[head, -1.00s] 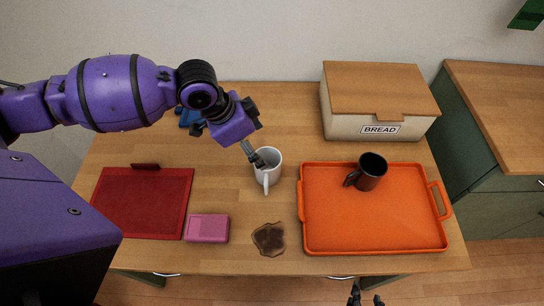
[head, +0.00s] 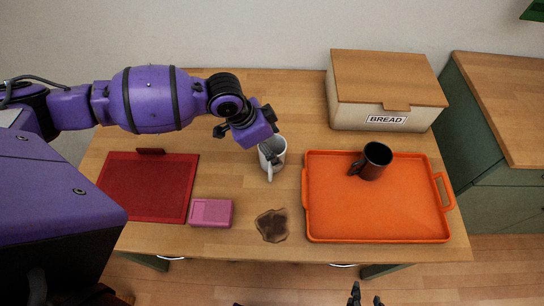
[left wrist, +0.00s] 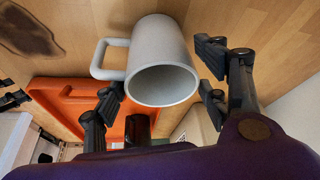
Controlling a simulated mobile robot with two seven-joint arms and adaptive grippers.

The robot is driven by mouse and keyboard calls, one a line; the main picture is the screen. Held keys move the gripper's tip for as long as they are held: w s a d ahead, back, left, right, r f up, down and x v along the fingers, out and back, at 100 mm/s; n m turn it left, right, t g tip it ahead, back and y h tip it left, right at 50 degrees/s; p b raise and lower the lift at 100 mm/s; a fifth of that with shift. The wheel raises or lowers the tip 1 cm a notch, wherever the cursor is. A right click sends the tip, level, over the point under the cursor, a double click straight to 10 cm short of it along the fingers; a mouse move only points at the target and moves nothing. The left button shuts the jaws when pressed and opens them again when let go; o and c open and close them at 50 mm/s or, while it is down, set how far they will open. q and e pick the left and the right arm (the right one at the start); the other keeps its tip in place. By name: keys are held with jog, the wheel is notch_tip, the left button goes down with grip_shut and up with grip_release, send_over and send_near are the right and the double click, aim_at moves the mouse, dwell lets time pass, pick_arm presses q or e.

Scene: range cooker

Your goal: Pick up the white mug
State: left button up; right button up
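The white mug (head: 273,160) stands upright on the wooden counter, left of the orange tray, its handle towards the front. My left gripper (head: 266,143) is over its rear rim in the head view and hides part of it. In the left wrist view the mug (left wrist: 160,62) shows its open mouth, and the left gripper's fingers (left wrist: 163,92) are spread wide, one on each side of it. I see no grip on the mug. My right gripper (head: 366,297) is at the bottom edge of the head view, its fingertips apart and empty.
A dark mug (head: 374,164) stands on the orange tray (head: 330,215). A bread box (head: 385,85) is behind it. A red board (head: 150,188), a pink box (head: 211,213) and a brown spill (head: 272,226) lie left and in front. Bare counter surrounds the white mug.

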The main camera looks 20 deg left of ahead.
pick_arm(q)
jog(key=c, duration=1.4)
